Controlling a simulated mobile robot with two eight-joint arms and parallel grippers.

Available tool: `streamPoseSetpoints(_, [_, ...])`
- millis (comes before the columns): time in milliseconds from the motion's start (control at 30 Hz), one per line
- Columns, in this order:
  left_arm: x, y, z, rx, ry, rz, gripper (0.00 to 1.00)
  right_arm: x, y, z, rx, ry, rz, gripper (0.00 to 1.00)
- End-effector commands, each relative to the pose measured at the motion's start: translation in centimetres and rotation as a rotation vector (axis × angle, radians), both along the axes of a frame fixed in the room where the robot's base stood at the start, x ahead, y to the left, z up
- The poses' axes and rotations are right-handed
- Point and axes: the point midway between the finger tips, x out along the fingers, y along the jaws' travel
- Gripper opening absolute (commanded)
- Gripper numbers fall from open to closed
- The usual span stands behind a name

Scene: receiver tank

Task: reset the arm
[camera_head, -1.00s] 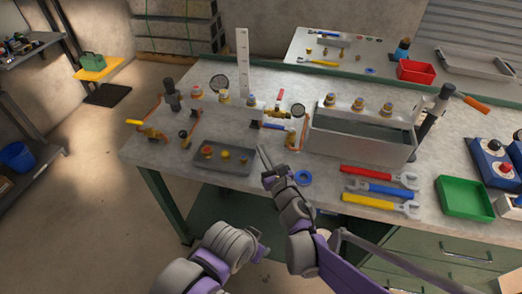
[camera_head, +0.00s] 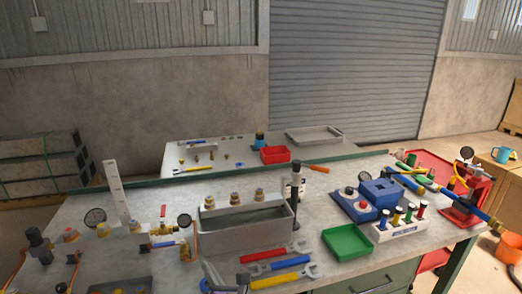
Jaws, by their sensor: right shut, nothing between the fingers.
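My right gripper (camera_head: 214,273) shows at the bottom edge, partly cut off, its fingers shut and empty. It is over the front of the workbench, left of the red, blue and yellow wrenches. The grey receiver tank (camera_head: 270,233) stands on the bench behind it, with several brass fittings (camera_head: 234,198) along its back. My left gripper is not in view.
Red (camera_head: 270,253), blue (camera_head: 268,267) and yellow (camera_head: 290,279) wrenches lie beside a green tray (camera_head: 347,242). A blue device (camera_head: 367,200) stands farther right. Gauges and a white upright ruler (camera_head: 117,192) are at left. A red bin (camera_head: 275,154) sits on the rear table.

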Motion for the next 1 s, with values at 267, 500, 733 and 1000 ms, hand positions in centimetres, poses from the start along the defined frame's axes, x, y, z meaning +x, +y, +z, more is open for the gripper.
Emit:
streamPoseSetpoints(267, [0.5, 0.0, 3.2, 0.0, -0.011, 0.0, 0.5, -3.3, -20.7, 1.9, 0.75, 0.61, -0.675, 0.0])
streamPoseSetpoints(500, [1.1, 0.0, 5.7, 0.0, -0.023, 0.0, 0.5, -14.4, -31.1, -0.5, 1.502, 0.94, -1.274, 0.0])
streamPoseSetpoints(733, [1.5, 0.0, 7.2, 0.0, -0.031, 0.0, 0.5, -23.0, -33.0, -2.6, 2.005, 1.053, -1.673, 0.0])
streamPoseSetpoints(1000, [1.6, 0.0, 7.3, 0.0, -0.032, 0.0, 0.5, -25.1, -32.8, -3.3, 2.13, 1.07, -1.777, 0.0])
